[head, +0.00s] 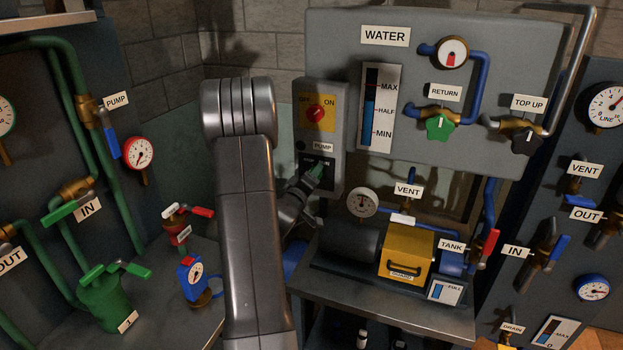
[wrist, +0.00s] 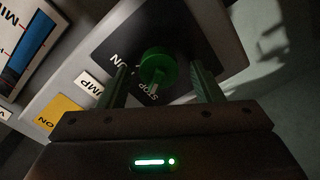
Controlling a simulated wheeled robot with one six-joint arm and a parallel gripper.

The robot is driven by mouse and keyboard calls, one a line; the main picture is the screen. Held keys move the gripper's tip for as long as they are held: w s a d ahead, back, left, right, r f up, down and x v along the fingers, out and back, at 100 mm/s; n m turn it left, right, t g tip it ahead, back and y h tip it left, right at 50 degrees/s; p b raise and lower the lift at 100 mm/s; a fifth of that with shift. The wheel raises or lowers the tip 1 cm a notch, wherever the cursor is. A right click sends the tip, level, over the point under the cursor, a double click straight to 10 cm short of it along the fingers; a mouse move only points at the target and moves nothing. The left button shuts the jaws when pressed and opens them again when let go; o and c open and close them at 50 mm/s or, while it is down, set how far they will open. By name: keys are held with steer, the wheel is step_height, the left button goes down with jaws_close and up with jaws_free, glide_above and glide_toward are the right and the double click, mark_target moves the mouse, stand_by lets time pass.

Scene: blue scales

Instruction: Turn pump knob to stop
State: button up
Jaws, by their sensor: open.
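The green pump knob (wrist: 158,66) sits on a black plate (wrist: 190,45) in the wrist view, with STOP lettering beside it and a partly covered word ending in "UN". A pale mark on the knob's lower side lies close to the STOP lettering. My gripper (wrist: 161,72) is open, one finger on each side of the knob, with visible gaps. In the head view my gripper (head: 310,183) is at the grey control box (head: 332,110), below the PUMP label, and largely hides the knob.
A red switch knob (head: 316,113) on a yellow plate is above the PUMP label. A round gauge (head: 362,202) and a yellow box (head: 405,254) stand to the right of my gripper. The WATER panel (head: 490,60) is right of the control box.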

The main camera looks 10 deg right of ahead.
steer(key=b+v, duration=0.2)
steer(key=v, duration=1.1)
steer(key=shift+b, duration=0.3)
steer(key=p+x, duration=0.3)
steer(key=x, duration=1)
steer(key=shift+w+d, duration=0.2)
steer(key=shift+w, duration=0.1)
steer(key=shift+s+a, duration=0.1)
steer(key=shift+s, duration=0.05)
